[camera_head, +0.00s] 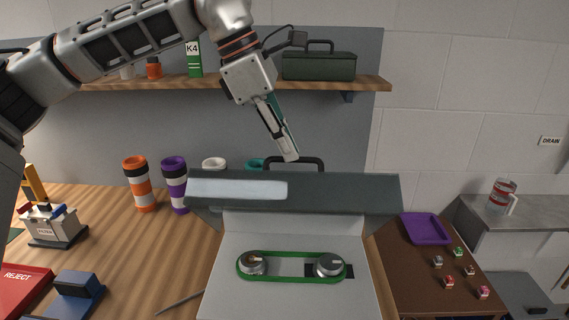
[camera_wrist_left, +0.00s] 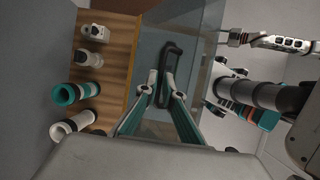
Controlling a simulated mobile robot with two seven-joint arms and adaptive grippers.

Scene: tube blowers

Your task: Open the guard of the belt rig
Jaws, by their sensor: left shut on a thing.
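The belt rig (camera_head: 224,290) stands on the bench in the head view, with a green belt (camera_head: 290,279) around two grey pulleys. Its guard (camera_head: 350,190) is a dark grey hood with a pale window strip, raised above the belt so that belt and pulleys show beneath it. A black bar handle (camera_head: 316,160) rises from the guard's top. In the left wrist view the handle (camera_wrist_left: 174,62) passes between the teal fingers.
Several cups, including an orange one (camera_head: 139,184) and a purple one (camera_head: 174,184), stand behind left. A shelf (camera_head: 365,83) holds a dark green toolbox (camera_head: 318,66) near my left wrist. A purple tray (camera_head: 426,229) and small parts lie right. A red box (camera_head: 22,289) is front left.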

